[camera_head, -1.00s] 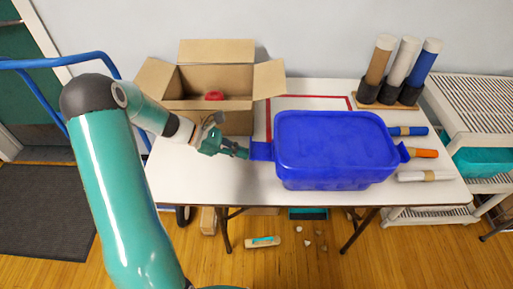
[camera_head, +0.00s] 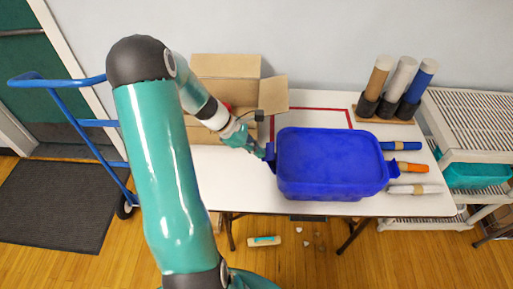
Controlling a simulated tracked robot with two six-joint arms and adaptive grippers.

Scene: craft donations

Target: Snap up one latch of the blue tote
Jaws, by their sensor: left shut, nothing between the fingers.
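The blue tote (camera_head: 331,160) stands closed on the white table, with its lid on. Its left latch (camera_head: 270,154) stands nearly upright close against the tote's left side. Its right latch (camera_head: 393,169) sticks out from the right side, slanting outward. My left gripper (camera_head: 262,152) is shut and empty, with its fingertips right beside the left latch. I cannot tell whether they touch it. My right gripper is not in view.
An open cardboard box (camera_head: 235,80) with something red inside stands behind my left arm. A red outline (camera_head: 325,108) marks the tabletop behind the tote. Rolled tubes (camera_head: 415,190) lie right of it, and a holder with upright tubes (camera_head: 400,85) stands at the back.

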